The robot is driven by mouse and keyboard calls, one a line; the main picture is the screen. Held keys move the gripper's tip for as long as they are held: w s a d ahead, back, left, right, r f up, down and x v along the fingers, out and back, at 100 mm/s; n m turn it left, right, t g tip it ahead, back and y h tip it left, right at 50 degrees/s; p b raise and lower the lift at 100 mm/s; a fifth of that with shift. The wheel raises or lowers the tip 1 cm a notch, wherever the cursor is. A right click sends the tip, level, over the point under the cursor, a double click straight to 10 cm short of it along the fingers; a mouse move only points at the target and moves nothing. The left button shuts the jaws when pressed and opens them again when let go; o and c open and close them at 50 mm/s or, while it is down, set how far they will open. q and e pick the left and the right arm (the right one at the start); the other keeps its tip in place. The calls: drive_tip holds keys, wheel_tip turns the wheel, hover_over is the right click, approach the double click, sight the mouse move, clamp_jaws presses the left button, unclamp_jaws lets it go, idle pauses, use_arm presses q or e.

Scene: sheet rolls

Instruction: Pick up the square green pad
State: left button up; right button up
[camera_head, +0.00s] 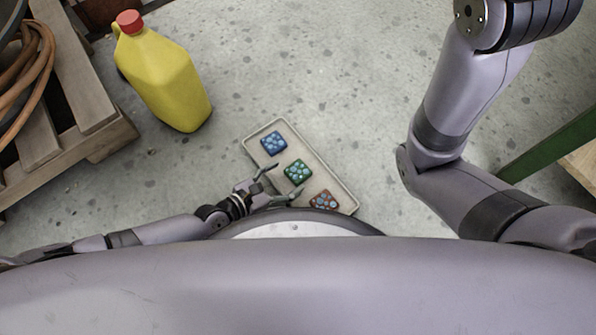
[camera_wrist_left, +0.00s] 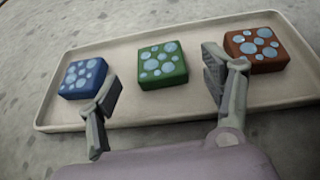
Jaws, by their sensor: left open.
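The square green pad (camera_head: 298,171) with pale blue dots lies in the middle of a shallow beige tray (camera_head: 333,175) on the floor. In the left wrist view the green pad (camera_wrist_left: 162,65) sits between and ahead of the open fingers. My left gripper (camera_head: 284,183) is open and empty, just left of the green pad in the head view; the wrist view shows both its fingers (camera_wrist_left: 165,85). A blue pad (camera_head: 273,143) and a red-brown pad (camera_head: 323,200) lie in the same tray, one on each side. My right gripper is outside both views.
A yellow jug (camera_head: 166,82) with a red cap stands on the floor at the upper left. A wooden pallet (camera_head: 78,75) with a coiled hose (camera_head: 30,80) is at the far left. A green beam (camera_head: 552,146) is at the right. Floor beyond the tray is clear.

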sight(293, 173)
use_arm(q)
drive_tip(key=b+x, duration=0.1)
drive_tip(key=x, duration=0.3)
drive_tip(key=shift+w, duration=0.15)
drive_tip(key=shift+c, duration=0.3)
drive_tip(key=shift+a+f, duration=0.15)
drive_tip(key=shift+a, duration=0.05)
drive_tip(key=c, duration=1.2)
